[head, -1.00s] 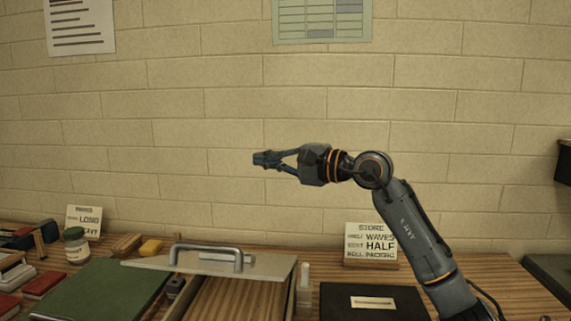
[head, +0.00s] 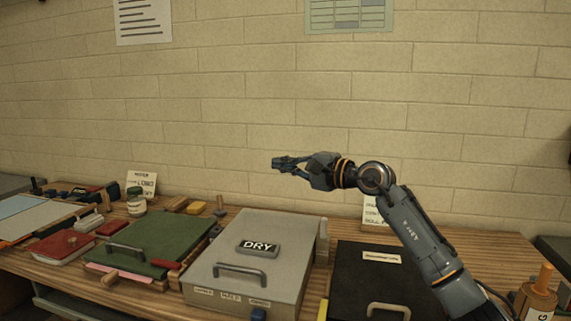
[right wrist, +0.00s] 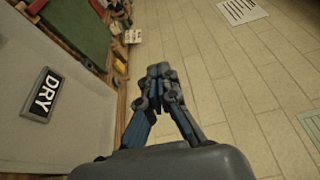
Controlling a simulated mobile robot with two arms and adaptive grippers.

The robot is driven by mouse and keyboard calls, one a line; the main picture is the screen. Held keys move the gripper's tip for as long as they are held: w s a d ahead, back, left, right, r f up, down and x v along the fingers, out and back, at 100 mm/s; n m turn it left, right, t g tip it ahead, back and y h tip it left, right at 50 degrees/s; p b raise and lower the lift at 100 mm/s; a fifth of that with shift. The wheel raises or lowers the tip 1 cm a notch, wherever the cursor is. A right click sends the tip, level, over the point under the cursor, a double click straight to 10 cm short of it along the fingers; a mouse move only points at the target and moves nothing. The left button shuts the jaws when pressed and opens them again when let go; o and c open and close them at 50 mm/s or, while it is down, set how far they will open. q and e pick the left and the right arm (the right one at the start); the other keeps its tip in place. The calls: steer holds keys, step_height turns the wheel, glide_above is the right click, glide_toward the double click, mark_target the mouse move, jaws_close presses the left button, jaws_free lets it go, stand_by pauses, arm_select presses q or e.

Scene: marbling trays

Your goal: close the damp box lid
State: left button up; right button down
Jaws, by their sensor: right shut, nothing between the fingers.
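A grey box with a grey lid (head: 283,235) stands at the front centre in the head view. Its lid lies flat with no visible gap and bears a dark "DRY" plate (head: 258,248) and a metal handle (head: 241,269) near the front. I read no "damp" label on any box. The lid (right wrist: 55,140) and its plate (right wrist: 41,95) also show in the right wrist view. My right gripper (head: 275,164) is shut and empty, in the air before the wall, above and behind the grey box, touching nothing. My left gripper is out of view.
A green flat case (head: 150,235) lies left of the grey box, with a red case (head: 63,246) further left. A black case (head: 350,285) lies to the right, under my right arm. Small jars and blocks line the back. The air before the wall (head: 230,120) is clear.

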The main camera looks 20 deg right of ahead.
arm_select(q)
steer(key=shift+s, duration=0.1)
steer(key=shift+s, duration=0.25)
arm_select(e)
steer(key=v, duration=1.2)
